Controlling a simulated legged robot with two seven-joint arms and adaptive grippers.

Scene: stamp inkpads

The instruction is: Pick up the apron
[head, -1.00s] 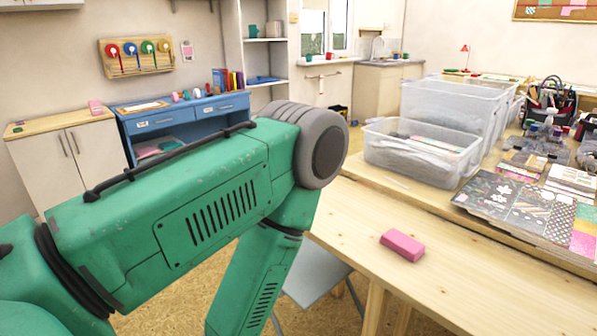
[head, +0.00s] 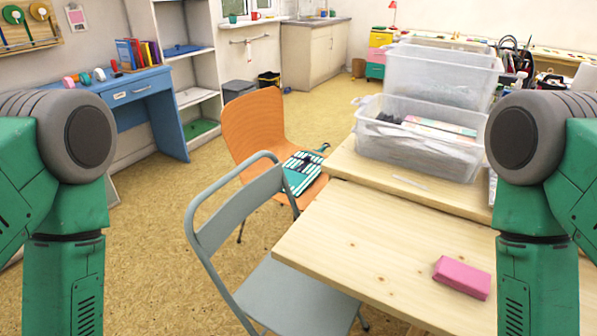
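A folded green cloth with white stripes and a dark strap, which looks like the apron (head: 302,173), lies on the seat of the orange chair (head: 255,130) in the head view. The backrest of a grey folding chair stands in front of it and hides part of the orange seat. My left arm is at the left edge and my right arm at the right edge, both well apart from the cloth. Both grippers are below the picture, so neither can be seen.
The grey folding chair (head: 285,292) stands before the orange chair. A wooden table (head: 375,245) with a pink block (head: 462,277) and a clear plastic bin (head: 420,150) fills the right side. A blue desk (head: 150,100) is at back left. Floor between is clear.

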